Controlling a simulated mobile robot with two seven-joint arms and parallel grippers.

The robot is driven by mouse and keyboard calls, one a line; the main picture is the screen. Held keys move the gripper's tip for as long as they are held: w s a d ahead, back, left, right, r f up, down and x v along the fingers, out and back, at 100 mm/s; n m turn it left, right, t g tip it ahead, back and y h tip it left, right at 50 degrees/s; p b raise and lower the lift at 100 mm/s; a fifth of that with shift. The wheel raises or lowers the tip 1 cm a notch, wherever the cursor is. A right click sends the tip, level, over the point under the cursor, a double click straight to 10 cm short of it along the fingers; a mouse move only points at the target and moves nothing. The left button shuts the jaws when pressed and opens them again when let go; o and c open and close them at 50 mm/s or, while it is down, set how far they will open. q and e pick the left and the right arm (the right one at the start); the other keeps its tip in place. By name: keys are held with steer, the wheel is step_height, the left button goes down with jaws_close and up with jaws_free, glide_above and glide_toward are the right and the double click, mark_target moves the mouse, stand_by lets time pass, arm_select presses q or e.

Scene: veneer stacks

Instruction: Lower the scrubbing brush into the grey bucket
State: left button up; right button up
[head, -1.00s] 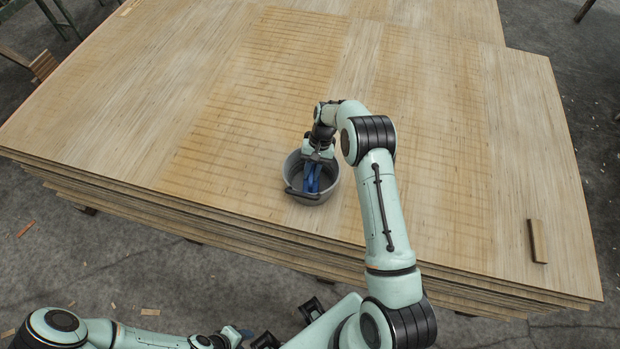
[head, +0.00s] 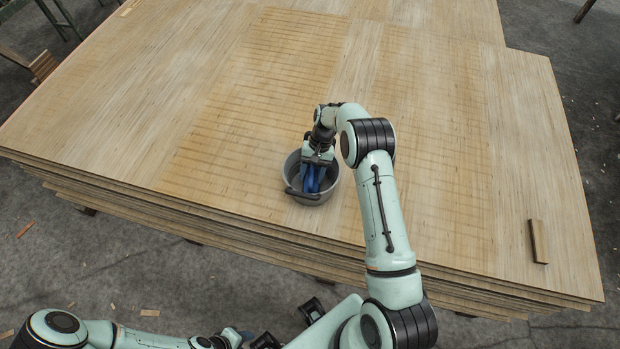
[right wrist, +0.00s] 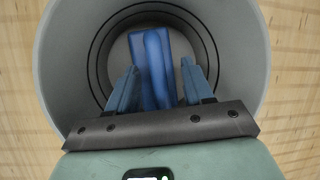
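The grey bucket (head: 292,172) stands upright on the veneer stack, its dark handle at the near left rim. The blue scrubbing brush (right wrist: 153,70) is inside the bucket, low down; whether it touches the floor is hard to tell. My right gripper (right wrist: 160,85) points down into the bucket. Its fingers are spread on either side of the brush, with a gap showing at the right finger. In the head view the right gripper (head: 314,178) partly hides the brush. My left gripper (head: 240,336) is low at the bottom edge, too small to read.
The veneer stack (head: 130,110) is broad and mostly clear around the bucket. A small wooden block (head: 538,241) lies near its right edge. The stack's front edge is a little nearer than the bucket. Wood scraps lie on the concrete floor.

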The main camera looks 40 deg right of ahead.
steer(key=p+v, duration=0.1)
steer(key=v, duration=1.2)
steer(key=shift+r, duration=0.2)
steer(key=shift+s, duration=0.1)
